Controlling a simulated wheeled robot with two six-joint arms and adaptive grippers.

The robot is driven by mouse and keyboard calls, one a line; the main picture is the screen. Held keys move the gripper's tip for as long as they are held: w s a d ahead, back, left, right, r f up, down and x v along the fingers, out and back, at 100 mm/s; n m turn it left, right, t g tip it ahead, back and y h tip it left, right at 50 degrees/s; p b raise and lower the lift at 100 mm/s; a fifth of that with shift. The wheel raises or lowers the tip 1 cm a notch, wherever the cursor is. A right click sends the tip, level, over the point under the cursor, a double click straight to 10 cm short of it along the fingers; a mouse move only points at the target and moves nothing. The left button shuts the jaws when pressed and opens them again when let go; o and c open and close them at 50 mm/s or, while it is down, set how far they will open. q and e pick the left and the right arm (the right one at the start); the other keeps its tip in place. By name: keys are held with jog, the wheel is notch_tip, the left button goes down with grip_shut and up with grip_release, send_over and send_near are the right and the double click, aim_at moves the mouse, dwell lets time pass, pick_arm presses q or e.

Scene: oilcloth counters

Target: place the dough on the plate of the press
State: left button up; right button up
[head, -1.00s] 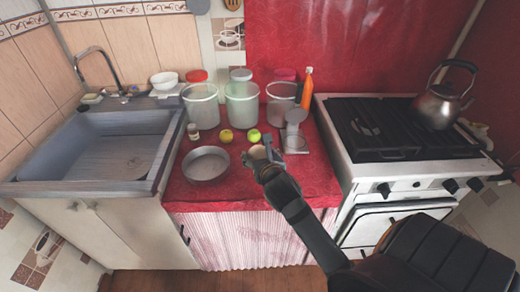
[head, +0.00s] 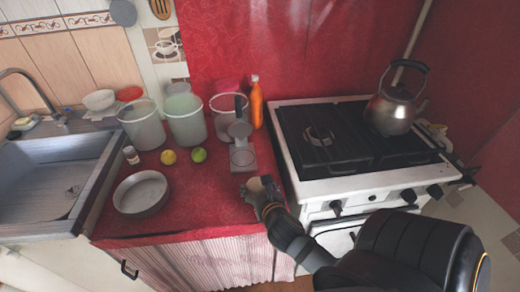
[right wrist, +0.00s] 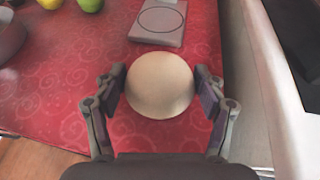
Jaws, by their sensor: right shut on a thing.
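The dough (right wrist: 160,85) is a pale, round ball between the two fingers of my right gripper (right wrist: 161,90) in the right wrist view. The gripper is shut on it and holds it over the red counter. In the head view my right gripper (head: 260,188) is just in front of the press and slightly to its right. The press (head: 240,130) is grey, with its lid raised and its flat plate (head: 243,158) bare. The plate with its ring mark also shows at the top of the right wrist view (right wrist: 160,20), apart from the dough. My left gripper is out of view.
A metal pan (head: 141,192), a yellow fruit (head: 168,157) and a green fruit (head: 199,155) are on the counter left of the press. Several pale buckets and an orange bottle (head: 256,103) stand behind. The stove (head: 350,150) with a kettle (head: 392,108) adjoins the right side.

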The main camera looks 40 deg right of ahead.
jog(key=shift+s+d+f, duration=0.15)
jog(key=shift+d+f, duration=0.05)
jog(key=shift+d, duration=0.05)
jog(key=shift+w+r, duration=0.15)
jog(key=shift+w, duration=0.45)
jog(key=shift+w+r, duration=0.15)
jog(key=shift+w, duration=0.45)
send_near(243, 159)
jog(key=w, duration=0.1)
jog(key=w+d, duration=0.1)
jog(key=w+p, duration=0.1)
jog(key=w, duration=0.1)
jog(key=shift+w+d+r, duration=0.1)
jog(key=shift+d+r, duration=0.15)
jog(key=shift+d, duration=0.15)
jog(key=shift+w+d, duration=0.25)
jog(key=shift+w, duration=0.3)
jog(key=w, duration=0.1)
jog(key=w+d, duration=0.1)
jog(key=w, duration=0.1)
jog(key=shift+r, duration=0.15)
jog(key=shift+w+f, duration=0.15)
jog(key=shift+f, duration=0.6)
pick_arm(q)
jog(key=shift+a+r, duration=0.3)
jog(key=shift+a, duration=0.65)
pick_arm(e)
jog(key=shift+f, duration=0.15)
